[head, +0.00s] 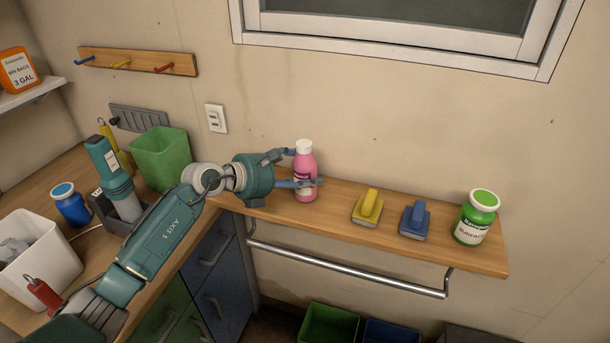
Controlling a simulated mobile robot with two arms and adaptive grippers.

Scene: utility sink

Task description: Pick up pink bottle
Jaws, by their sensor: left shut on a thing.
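The pink bottle (304,164) with a white cap stands upright at the left part of the wooden wall shelf (460,257). My left gripper (299,168) reaches it from the left, its fingers around the bottle's body, one finger crossing in front at the lower half. It is shut on the bottle. Part of the bottle's label is hidden by the finger. I cannot tell whether the bottle's base touches the shelf. My right gripper is not in view.
On the shelf to the right are a yellow-handled brush (368,207), a blue-handled brush (414,220) and a green jar (476,218). A metal rail (345,270) runs below the shelf. A green bin (160,158) and a blue jar (70,204) stand on the left counter.

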